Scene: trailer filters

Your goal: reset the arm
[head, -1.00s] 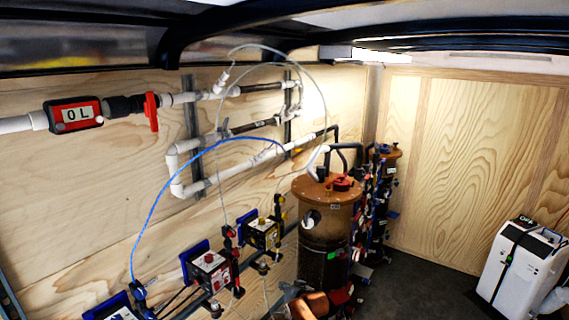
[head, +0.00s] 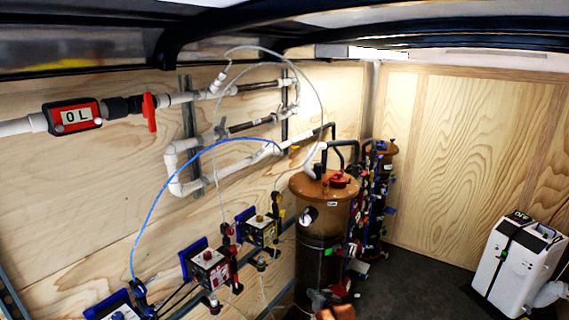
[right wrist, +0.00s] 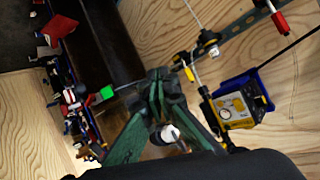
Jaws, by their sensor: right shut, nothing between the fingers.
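My right gripper (right wrist: 160,80) shows in the right wrist view with its dark green fingers drawn together and nothing between them. In the head view only a small part of what looks like this gripper (head: 322,299) shows at the bottom edge, in front of the foot of the brown-topped tank (head: 325,188). The rest of the right arm is below the picture. The left arm and gripper are not in view.
Pump boxes with white (head: 209,271) and yellow (head: 262,231) fronts line the wooden wall at left. A red flow meter (head: 73,116) and white pipes are above. A white machine (head: 512,268) stands at right; dark floor (head: 420,275) lies between.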

